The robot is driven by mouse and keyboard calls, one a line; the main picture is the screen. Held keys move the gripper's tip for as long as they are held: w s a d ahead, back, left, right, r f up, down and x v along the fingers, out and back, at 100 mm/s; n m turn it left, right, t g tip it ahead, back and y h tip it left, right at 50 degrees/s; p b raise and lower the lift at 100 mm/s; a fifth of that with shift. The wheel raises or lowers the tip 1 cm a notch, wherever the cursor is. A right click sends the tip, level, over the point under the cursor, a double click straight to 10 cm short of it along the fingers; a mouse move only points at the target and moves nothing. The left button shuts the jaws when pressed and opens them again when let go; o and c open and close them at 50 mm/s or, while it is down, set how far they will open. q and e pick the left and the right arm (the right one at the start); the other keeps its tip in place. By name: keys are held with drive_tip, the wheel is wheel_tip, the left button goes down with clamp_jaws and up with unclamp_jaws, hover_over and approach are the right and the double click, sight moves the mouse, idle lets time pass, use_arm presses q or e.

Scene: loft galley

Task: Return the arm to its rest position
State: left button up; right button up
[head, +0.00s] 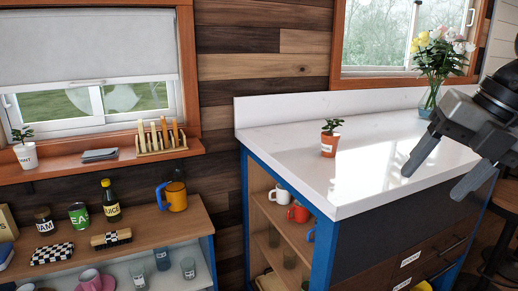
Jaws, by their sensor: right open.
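My right gripper (437,170) is in the head view at the right. Its two dark grey fingers are spread apart with nothing between them. It hangs over the right part of the white counter (270,150), in front of the flower vase. My left gripper is not in the head view.
A small potted plant (330,139) stands on the counter, left of my right gripper. A glass vase of flowers (428,97) stands behind the gripper.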

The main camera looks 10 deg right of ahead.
drive_tip(key=w+a+f+m+t+y, duration=0.1)
drive_tip(key=a+f+m+t+y, duration=0.15)
drive_tip(key=f+m+t, duration=0.6)
drive_tip(key=w+a+f+m+t+y, duration=0.1)
drive_tip(key=f+m+t+y, duration=0.2)
drive_tip(key=f+m, duration=1.05)
drive_tip(key=s+a+f+m+g+h, duration=0.1)
drive_tip(key=s+a+f+m, duration=0.1)
drive_tip(key=s+a+f, duration=0.2)
drive_tip(key=s+a+f+m+g+h, duration=0.2)
drive_tip(key=s+a+f, duration=0.2)
drive_tip(key=f, duration=0.6)
drive_tip(key=s+a+f+m+g+h, duration=0.2)
drive_tip(key=s+a+f, duration=0.2)
drive_tip(key=f, duration=0.4)
drive_tip(key=shift+a, duration=0.55)
drive_tip(key=shift+w, duration=0.1)
